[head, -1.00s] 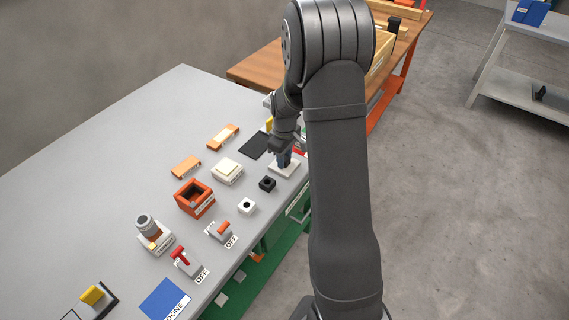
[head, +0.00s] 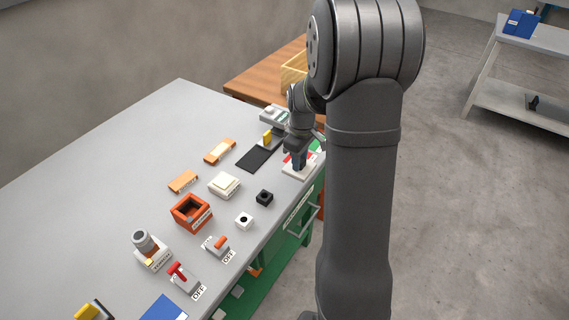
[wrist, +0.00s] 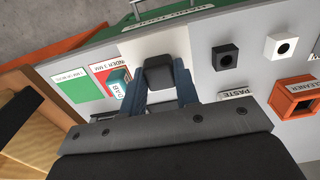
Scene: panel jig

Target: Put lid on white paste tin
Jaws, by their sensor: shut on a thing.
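My gripper (head: 298,163) is shut on the dark square knob (wrist: 159,73) of a flat white lid. The lid (head: 292,172) is a pale slab under the fingers, near the right edge of the bench; it also shows in the wrist view (wrist: 150,42). I cannot tell how high it is above the bench. The white paste tin (head: 224,185) appears as a low cream-white box to the left of my gripper, beside the orange box. In the wrist view only its PASTE label (wrist: 237,94) shows clearly; my gripper hides the rest.
The black block (head: 264,197) and white block (head: 244,221) stand between lid and bench front. The orange cleaner box (head: 190,213) is left of the tin. A black mat (head: 259,158) lies behind. Red card (wrist: 103,75) and teal DAB block (wrist: 119,82) are close beside my gripper.

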